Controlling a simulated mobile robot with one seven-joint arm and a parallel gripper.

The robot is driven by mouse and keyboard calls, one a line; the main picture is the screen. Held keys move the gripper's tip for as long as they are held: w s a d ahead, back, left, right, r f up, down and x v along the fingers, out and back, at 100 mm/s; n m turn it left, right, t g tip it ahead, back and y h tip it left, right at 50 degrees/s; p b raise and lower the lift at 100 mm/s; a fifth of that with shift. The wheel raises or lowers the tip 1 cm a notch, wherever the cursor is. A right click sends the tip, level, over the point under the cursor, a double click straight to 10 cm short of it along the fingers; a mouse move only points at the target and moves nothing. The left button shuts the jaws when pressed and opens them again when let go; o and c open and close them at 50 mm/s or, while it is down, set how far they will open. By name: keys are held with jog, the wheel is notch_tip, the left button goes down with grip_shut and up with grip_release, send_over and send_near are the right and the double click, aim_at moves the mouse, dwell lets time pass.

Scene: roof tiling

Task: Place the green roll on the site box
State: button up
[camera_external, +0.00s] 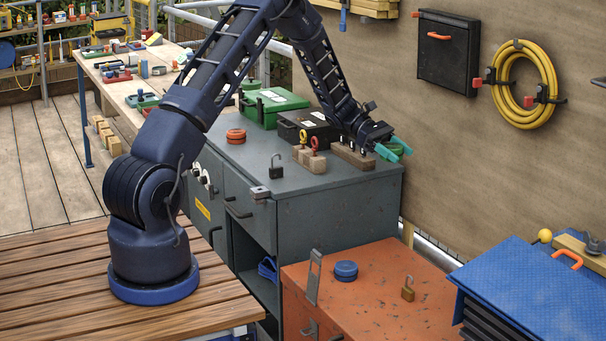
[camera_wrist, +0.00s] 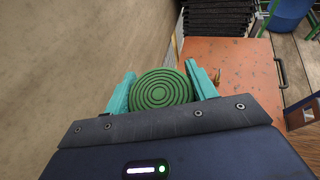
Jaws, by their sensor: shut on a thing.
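My gripper (camera_external: 396,148) has teal fingers and is shut on the green roll (camera_wrist: 161,90), a round disc with concentric rings. In the wrist view the roll sits between both fingers. In the external view little of the roll (camera_external: 393,151) shows between the fingers. My gripper holds it near the right back corner of the grey cabinet, close to the wall. The orange box (camera_external: 380,312), which appears to be the site box, stands lower, in front of the cabinet. Its top also shows in the wrist view (camera_wrist: 240,62), beyond the right finger.
A blue roll (camera_external: 345,270) and a brass padlock (camera_external: 408,290) sit on the orange top, with free room around them. The grey cabinet (camera_external: 345,188) carries a wooden block, small keyed blocks, a padlock and a red roll (camera_external: 236,136). A blue case (camera_external: 535,290) stands right.

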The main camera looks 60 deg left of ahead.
jog(key=w+d+f+m+g, duration=0.1)
jog(key=d+f+g, duration=0.1)
jog(key=d, duration=0.8)
jog(key=d+f+m+g, duration=0.1)
jog(key=d+f+m, duration=0.15)
jog(key=d, duration=0.65)
jog(key=m+g, duration=0.2)
jog(key=g, duration=0.1)
send_over(468, 319)
notch_tip(468, 319, down, 5)
jog(key=shift+h, duration=0.3)
notch_tip(468, 319, down, 20)
jog(key=shift+r, duration=0.1)
jog(key=o, duration=1)
jog(key=shift+o, duration=0.2)
